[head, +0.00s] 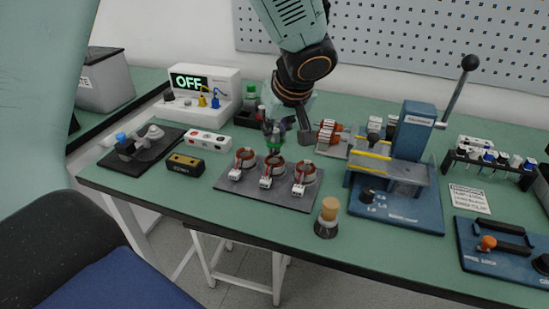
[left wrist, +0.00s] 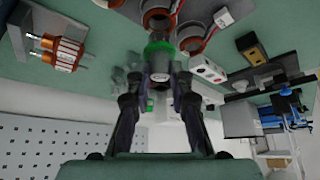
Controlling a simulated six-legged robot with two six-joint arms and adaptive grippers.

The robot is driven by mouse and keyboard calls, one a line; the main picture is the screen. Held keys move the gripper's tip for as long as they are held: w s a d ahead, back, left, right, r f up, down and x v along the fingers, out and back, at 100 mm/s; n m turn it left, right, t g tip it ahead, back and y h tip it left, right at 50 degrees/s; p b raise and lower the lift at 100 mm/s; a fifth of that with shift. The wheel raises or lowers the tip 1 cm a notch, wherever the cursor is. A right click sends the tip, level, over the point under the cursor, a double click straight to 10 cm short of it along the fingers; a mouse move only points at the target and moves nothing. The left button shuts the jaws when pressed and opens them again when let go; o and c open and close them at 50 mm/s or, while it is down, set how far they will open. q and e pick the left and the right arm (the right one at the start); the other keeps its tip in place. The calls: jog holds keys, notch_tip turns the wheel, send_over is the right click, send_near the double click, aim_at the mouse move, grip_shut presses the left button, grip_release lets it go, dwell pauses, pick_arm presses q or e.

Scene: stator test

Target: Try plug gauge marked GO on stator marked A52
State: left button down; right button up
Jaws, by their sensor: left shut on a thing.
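Three stators with copper-coloured windings and white tags stand in a row on a dark mat (head: 232,186): left (head: 245,157), middle (head: 275,167) and right (head: 304,172). I cannot read their tags, so I cannot tell which is A52. My left gripper (head: 275,128) is shut on a plug gauge (left wrist: 158,50) with a green collar, which also shows in the head view (head: 274,143). The gauge points down, just above or at the middle stator; I cannot tell whether its tip is in the bore. Its marking is too small to read. My right gripper is not in view.
A tester (head: 203,92) reading OFF stands at the back left. A blue press (head: 400,165) stands right of the mat, with an orange-wound rotor (head: 328,132) beside it. A wooden-topped tool (head: 328,216) stands near the front edge. A black-and-yellow block (head: 185,164) lies left of the mat.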

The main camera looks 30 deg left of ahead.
aim_at(276, 132)
pick_arm(q)
jog(key=shift+r+p, duration=1.7)
jog(key=shift+r, duration=0.85)
